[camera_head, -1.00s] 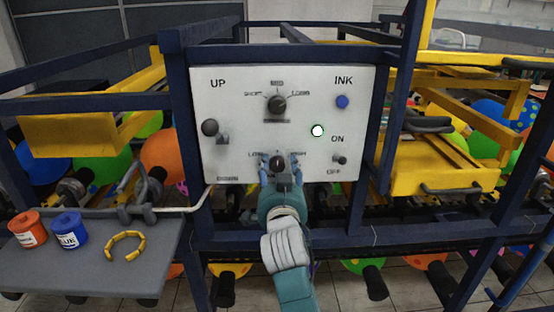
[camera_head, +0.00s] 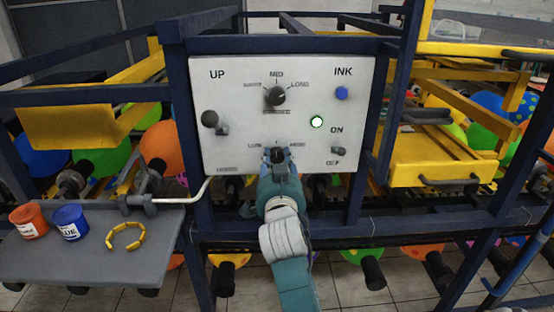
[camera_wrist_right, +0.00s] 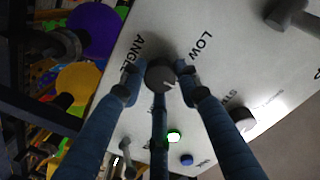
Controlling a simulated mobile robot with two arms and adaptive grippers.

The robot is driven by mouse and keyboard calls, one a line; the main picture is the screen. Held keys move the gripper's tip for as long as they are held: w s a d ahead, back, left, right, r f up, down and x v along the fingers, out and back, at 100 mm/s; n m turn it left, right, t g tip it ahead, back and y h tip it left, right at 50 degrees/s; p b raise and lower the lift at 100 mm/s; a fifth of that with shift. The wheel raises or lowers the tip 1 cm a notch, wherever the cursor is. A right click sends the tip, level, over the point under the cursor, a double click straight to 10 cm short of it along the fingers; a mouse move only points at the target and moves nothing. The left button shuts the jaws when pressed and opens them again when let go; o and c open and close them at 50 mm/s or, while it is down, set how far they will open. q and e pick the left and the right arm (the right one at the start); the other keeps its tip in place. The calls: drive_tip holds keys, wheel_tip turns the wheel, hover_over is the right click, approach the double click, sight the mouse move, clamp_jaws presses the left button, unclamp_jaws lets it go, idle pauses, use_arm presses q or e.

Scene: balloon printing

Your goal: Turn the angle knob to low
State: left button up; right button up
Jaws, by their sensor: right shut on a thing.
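The angle knob (camera_head: 277,156) is the small dark round knob low on the white control panel (camera_head: 235,150), between the LOW and HIGH labels. My right gripper (camera_head: 278,153) is against the panel there, its blue fingers on both sides of the knob. In the right wrist view the fingers (camera_wrist_right: 158,72) are closed around the dark knob (camera_wrist_right: 160,76). The ANGLE and LOW labels show beside it. A short pale mark shows on the knob's face, but its exact setting is hard to tell. My left gripper is not in view.
Above is the SHORT–MID–LONG knob (camera_head: 277,96). The panel also has a lever knob (camera_head: 210,119), a blue INK button (camera_head: 341,93), a lit green light (camera_head: 317,122) and an ON/OFF switch (camera_head: 339,151). A grey shelf (camera_head: 90,262) with paint pots stands at left.

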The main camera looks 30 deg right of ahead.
drive_tip(key=shift+d+r+n+p, duration=0.1)
drive_tip(key=shift+r+n+p, duration=0.2)
drive_tip(key=shift+r+n, duration=0.35)
drive_tip(key=n+p, duration=0.2)
drive_tip(key=n, duration=0.2)
drive_tip(key=shift+r, duration=0.2)
drive_tip(key=n+p, duration=0.2)
drive_tip(key=n, duration=0.1)
drive_tip(key=shift+n, duration=0.35)
drive_tip(key=shift+f+n+p, duration=0.15)
drive_tip(key=shift+n+p, duration=0.3)
drive_tip(key=shift+n, duration=0.65)
drive_tip(key=shift+w, duration=0.1)
drive_tip(key=o, duration=1.1)
drive_tip(key=shift+f, duration=0.1)
drive_tip(key=shift+o, duration=0.2)
drive_tip(key=shift+w+f, duration=0.1)
drive_tip(key=shift+f, duration=0.2)
